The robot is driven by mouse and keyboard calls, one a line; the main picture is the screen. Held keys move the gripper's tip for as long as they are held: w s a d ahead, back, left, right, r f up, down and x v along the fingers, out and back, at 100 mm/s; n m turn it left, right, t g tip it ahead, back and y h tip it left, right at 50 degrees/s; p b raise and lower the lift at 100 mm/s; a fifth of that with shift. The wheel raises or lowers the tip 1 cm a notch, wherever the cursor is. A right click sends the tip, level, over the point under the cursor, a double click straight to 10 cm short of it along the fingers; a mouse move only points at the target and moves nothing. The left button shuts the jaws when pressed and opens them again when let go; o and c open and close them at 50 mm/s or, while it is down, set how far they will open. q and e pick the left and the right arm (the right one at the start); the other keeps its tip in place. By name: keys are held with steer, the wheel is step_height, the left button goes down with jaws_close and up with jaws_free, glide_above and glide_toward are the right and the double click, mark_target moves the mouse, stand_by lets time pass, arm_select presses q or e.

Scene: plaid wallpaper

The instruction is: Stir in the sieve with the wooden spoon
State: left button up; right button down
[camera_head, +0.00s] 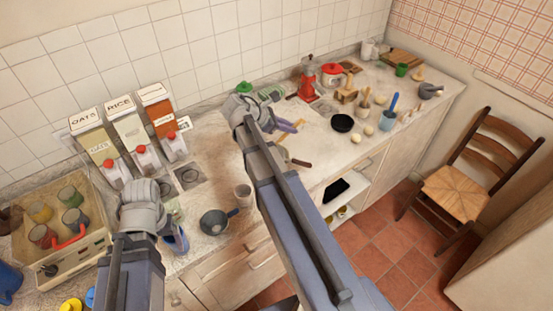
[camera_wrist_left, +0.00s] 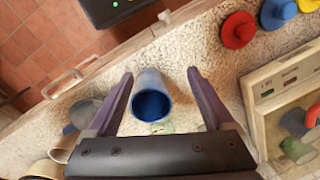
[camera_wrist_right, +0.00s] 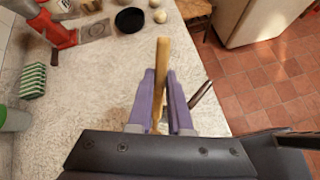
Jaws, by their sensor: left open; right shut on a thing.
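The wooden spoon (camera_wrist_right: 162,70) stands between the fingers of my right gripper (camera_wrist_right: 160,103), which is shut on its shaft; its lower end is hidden. In the head view my right gripper (camera_head: 287,126) is above the counter, far from the sieve. What looks like the sieve (camera_head: 215,221), a dark round bowl with a blue handle, sits near the counter's front edge. It seems to show partly behind a finger in the left wrist view (camera_wrist_left: 82,113). My left gripper (camera_head: 178,240) is open, left of the sieve. A blue cup (camera_wrist_left: 152,98) shows between its fingers, not gripped.
A pale mug (camera_head: 243,195) stands right of the sieve. A crate (camera_head: 98,240) with cups is at the left, and storage boxes (camera_head: 128,126) line the wall. A chair (camera_head: 465,190) is beyond the counter.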

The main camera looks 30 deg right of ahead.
steer(key=shift+s+a, duration=0.35)
steer(key=shift+s, duration=0.25)
step_height(320, 180, up, 7)
steer(key=p, duration=0.7)
